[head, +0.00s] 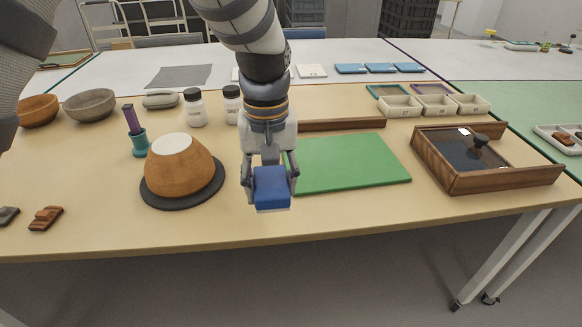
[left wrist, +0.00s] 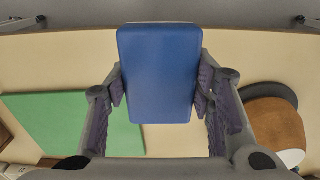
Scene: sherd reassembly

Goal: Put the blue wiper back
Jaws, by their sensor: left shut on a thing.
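The blue wiper (head: 271,188) is a small blue block held between the fingers of my left gripper (head: 270,178). In the head view it hangs in front of the green mat's left edge, over the front part of the table. In the left wrist view the blue wiper (left wrist: 158,75) fills the middle, with the fingers of my left gripper (left wrist: 160,90) pressed on its two sides. I cannot tell its exact height above the table. My right gripper is not in view.
A brown bowl (head: 180,170) sits upside down on a dark round base left of the gripper. A green mat (head: 350,163) lies right of it, then a wooden box (head: 437,163) with a dark panel. A teal cup (head: 139,143) holds a purple-handled tool. Bare tabletop (head: 230,222) runs along the front.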

